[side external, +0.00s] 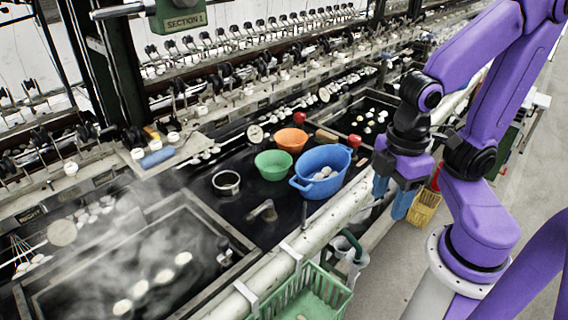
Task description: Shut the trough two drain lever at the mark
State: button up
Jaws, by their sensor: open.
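My gripper (392,203) hangs at the right of the side external view, blue fingers pointing down and apart, with nothing seen between them. It is at the front rail, right of the blue basin. A red-knobbed part (354,141) stands just behind the blue basin, and another red knob (299,118) shows farther back. A grey metal fitting (264,210) lies on the black deck in front of the basins. A red piece (435,179) shows partly hidden behind my arm. I cannot tell which of these is the trough two drain lever, and no mark is readable.
A blue basin (299,184), a green bowl (273,174) and an orange bowl (291,149) stand on the deck. A steaming trough (45,296) is at front left. A pale rail (330,221) runs along the front edge, with a green basket (334,304) below.

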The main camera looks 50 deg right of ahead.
jog(key=w+a+r+n+g, duration=0.1)
jog(key=w+a, duration=0.3)
jog(key=w, duration=0.4)
jog(key=w+a+r+n, duration=0.1)
jog(key=w+a, duration=0.4)
jog(key=w, duration=0.3)
jog(key=n+g, duration=0.1)
jog(key=n, duration=0.1)
send_near(249, 214)
jog(key=f, duration=0.6)
jog(key=s+f, duration=0.1)
jog(key=f, duration=0.2)
jog(key=shift+s+a+f, duration=0.1)
jog(key=shift+s+f, duration=0.05)
grip_shut()
